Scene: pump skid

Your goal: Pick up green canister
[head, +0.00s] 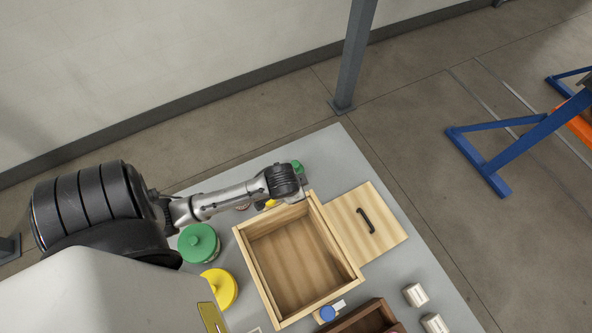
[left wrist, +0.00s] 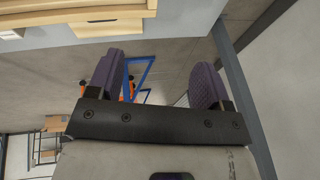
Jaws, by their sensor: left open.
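A green round canister (head: 199,243) stands on the grey table, left of the open wooden box, below my left forearm in the head view. A smaller green object (head: 298,166) shows just beyond my left wrist at the table's far end, partly hidden; I cannot tell its full shape. My left arm reaches over the table from the left, its wrist above the box's far corner. In the left wrist view my left gripper (left wrist: 155,80) is open, its purple fingers apart with nothing between them. No canister shows in that view. My right gripper is not in view.
The wooden box (head: 246,262) is empty, and a wooden panel with a dark handle (head: 388,222) lies beside it. A yellow round container (head: 219,287), a blue-topped item (head: 327,313), a brown box (head: 365,318) and pale blocks (head: 415,295) stand nearer.

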